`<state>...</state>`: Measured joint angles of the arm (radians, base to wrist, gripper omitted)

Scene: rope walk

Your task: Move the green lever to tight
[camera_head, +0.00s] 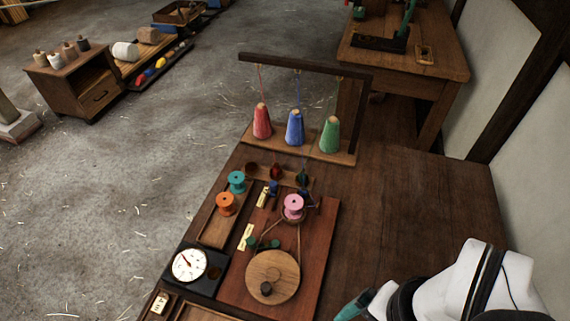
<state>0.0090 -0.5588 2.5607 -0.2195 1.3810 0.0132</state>
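A small dark-green piece (263,243), with rounded ends, lies across the red-brown board (318,235) between a cream label (245,237) and the large wooden wheel (272,277). It may be the green lever; the label is too small to read. A taller green upright part (408,18) stands on a dark base on the far table. My gripper (352,305) shows only in part at the bottom, as a teal tip beside my white arm. It is right of the wheel and apart from the board. Its fingers are mostly hidden.
Red, blue and green cones (294,128) stand under a dark frame at the back. Pink (293,206), teal (237,182) and orange (226,203) spools sit nearer. A dial gauge (188,265) is at left. The bench right of the board is clear.

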